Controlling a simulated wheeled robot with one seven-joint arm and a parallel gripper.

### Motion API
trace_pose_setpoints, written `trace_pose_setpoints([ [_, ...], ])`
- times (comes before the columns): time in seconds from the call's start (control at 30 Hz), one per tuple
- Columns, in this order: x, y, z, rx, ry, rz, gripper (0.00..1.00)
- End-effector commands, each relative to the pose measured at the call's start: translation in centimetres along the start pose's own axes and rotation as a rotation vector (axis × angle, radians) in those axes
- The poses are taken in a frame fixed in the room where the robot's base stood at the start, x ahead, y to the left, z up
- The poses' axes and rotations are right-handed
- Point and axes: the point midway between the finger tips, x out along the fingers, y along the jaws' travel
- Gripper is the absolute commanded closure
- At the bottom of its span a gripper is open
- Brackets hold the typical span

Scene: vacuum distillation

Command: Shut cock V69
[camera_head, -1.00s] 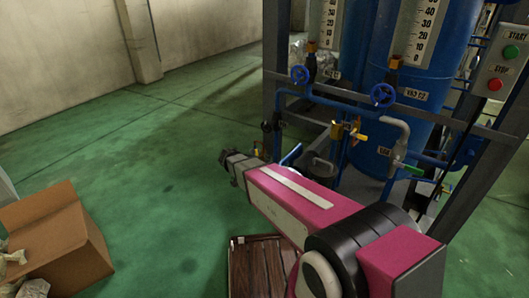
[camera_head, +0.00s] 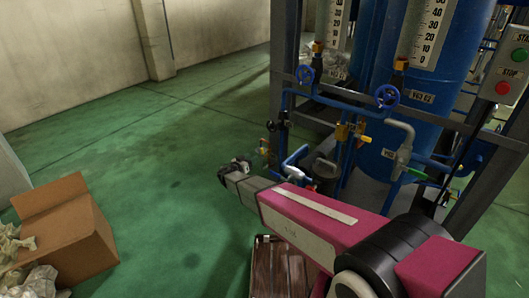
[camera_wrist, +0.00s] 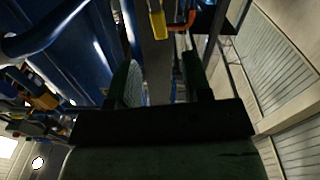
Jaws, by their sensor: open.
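My gripper (camera_head: 236,168) is at the left of the blue rig, low beside its frame. In the wrist view its two dark fingers (camera_wrist: 158,78) stand apart, with nothing held between them. A yellow lever (camera_wrist: 158,25) shows beyond the fingertips, in line with the gap; I cannot tell its distance. In the head view, cocks with yellow handles (camera_head: 345,132) sit on the pipes right of my gripper. A small tag (camera_head: 389,153) hangs near a grey pipe bend, too blurred to read surely. I cannot tell which cock is V69.
Blue handwheels (camera_head: 387,96) and blue pipes cross the rig above my arm. A grey frame post (camera_head: 279,90) stands near my gripper. A cardboard box (camera_head: 65,235) lies at left and a brown crate (camera_head: 280,270) below my arm. Green floor (camera_head: 150,150) at left is clear.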

Motion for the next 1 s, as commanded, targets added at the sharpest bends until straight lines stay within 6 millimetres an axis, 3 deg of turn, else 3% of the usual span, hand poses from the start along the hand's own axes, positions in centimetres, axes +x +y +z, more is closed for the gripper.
trace_pose_setpoints([
  [0.3, 5.8, -0.1, 0.1, -0.001, -0.002, 0.003, 0.55],
  [0.5, 8.2, 0.0, 0.0, -0.001, -0.001, 0.002, 0.55],
  [0.93, 9.2, 0.1, 0.0, -0.002, -0.002, 0.001, 0.55],
  [0.97, 9.2, 0.1, 0.0, -0.002, -0.002, 0.001, 0.59],
  [1.0, 9.2, 0.1, 0.0, -0.002, -0.002, 0.002, 0.72],
])
